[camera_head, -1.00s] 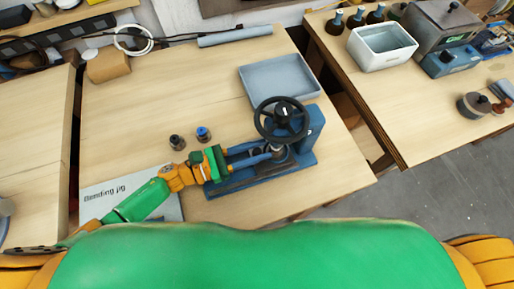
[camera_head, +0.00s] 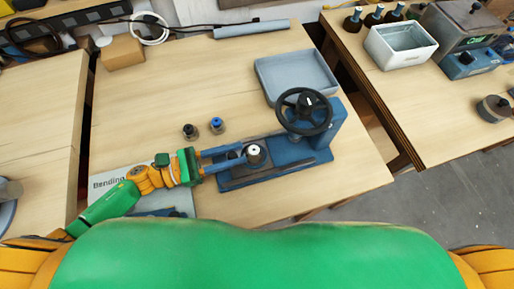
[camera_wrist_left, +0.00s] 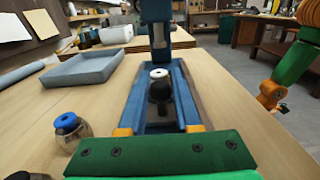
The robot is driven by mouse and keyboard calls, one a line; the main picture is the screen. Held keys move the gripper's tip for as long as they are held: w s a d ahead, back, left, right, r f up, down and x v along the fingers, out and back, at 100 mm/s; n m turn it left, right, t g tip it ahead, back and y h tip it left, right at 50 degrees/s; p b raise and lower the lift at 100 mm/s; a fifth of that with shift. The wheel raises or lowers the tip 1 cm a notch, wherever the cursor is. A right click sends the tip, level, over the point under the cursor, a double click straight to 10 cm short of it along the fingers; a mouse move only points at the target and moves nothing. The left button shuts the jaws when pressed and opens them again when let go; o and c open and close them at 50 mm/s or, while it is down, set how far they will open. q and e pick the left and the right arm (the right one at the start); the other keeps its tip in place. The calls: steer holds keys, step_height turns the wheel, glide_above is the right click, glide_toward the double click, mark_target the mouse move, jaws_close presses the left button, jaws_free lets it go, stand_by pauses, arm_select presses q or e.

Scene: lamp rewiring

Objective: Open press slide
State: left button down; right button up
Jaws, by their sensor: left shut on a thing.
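The blue press (camera_head: 332,128) with its black handwheel (camera_head: 304,110) stands at the right of the middle table. Its slide bears a round grey piece with a white top (camera_head: 255,150), clear of the handwheel on the left; it also shows in the left wrist view (camera_wrist_left: 159,73). My left gripper (camera_head: 243,158) lies low along the press base, its blue fingers reaching right to the slide. In the left wrist view a black ball knob (camera_wrist_left: 160,91) sits between the fingers, and the gripper is shut on it. The exact contact is partly hidden.
Two small fittings, one dark (camera_head: 190,131) and one blue-topped (camera_head: 216,125), stand behind the left gripper. A grey-blue tray (camera_head: 268,80) lies behind the press. A lettered board (camera_head: 108,183) lies under my left arm. The table's left middle is clear.

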arm_select(q)
steer(key=shift+v, duration=1)
steer(key=shift+s+a+f+b, duration=0.1)
steer(key=shift+a+b, duration=0.15)
steer(key=shift+b, duration=0.05)
arm_select(e)
steer(key=shift+w+d+f, duration=0.1)
steer(key=shift+d+f, duration=0.15)
steer(key=shift+f, duration=0.35)
arm_select(q)
steer(key=c, duration=0.6)
jaws_free()
steer(key=shift+a, duration=0.1)
